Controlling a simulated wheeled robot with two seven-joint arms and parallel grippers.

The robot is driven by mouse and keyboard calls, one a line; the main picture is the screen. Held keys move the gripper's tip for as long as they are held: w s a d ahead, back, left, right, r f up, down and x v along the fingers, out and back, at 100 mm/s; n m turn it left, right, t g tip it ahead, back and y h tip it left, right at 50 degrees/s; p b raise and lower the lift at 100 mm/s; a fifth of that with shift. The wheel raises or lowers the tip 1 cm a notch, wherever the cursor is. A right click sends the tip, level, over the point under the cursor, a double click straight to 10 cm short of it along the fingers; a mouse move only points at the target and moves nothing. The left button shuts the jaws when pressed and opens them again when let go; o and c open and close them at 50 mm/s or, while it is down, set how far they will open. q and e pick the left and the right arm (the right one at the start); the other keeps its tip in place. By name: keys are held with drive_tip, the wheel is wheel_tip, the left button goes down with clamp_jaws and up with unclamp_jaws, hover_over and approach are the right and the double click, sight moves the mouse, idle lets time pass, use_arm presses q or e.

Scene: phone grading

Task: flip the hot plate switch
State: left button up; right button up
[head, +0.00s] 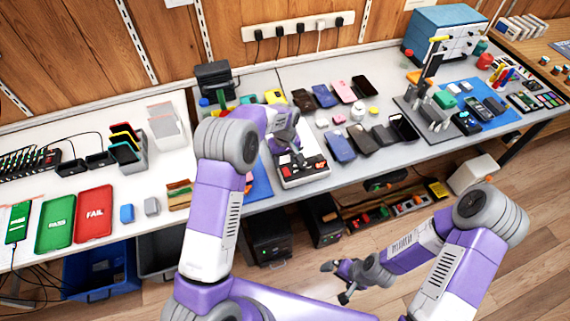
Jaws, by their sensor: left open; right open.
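What looks like the hot plate (303,179), a pale box with a dark top, sits near the front edge of the table in the head view. My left gripper (292,153) is right over its back part, pointing down, and is open with nothing seen in it. The gripper and wrist hide part of the hot plate. The switch is too small to tell, and I cannot tell whether the fingers touch the device. My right gripper (342,283) is open and empty, low in front of the table, above the floor.
A blue mat (259,184) lies left of the hot plate. Phones and cases, such as a blue one (341,147), lie to its right. Green PASS (55,222) and red FAIL (94,213) trays are at the left. A power strip (298,27) is on the wall.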

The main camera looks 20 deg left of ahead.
sight(285, 168)
use_arm(q)
drive_tip(key=shift+f, duration=1.55)
clamp_jaws()
